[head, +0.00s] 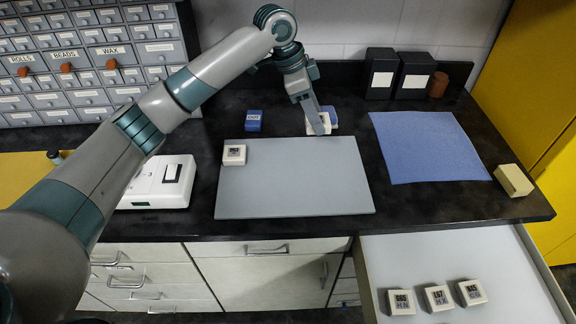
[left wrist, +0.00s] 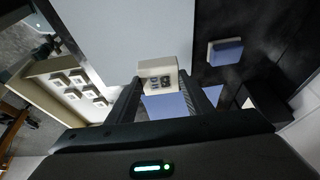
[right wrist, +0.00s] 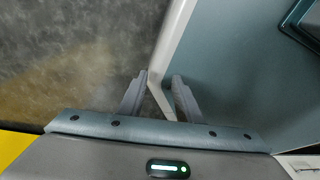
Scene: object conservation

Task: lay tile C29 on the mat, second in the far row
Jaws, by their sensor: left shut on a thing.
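The grey mat (head: 295,190) lies flat on the dark counter. One pale tile (head: 235,154) sits at its far left corner. My left gripper (head: 319,127) is at the mat's far edge, right of that tile. It is shut on a pale tile, which shows between the fingertips in the left wrist view (left wrist: 158,74). Its dark marking is too small to read surely. I cannot tell whether it touches the mat. My right gripper (right wrist: 161,76) shows only in the right wrist view, fingers apart and empty.
A blue cloth (head: 425,150) lies right. A white device (head: 160,185) stands left. The mat's middle is clear.

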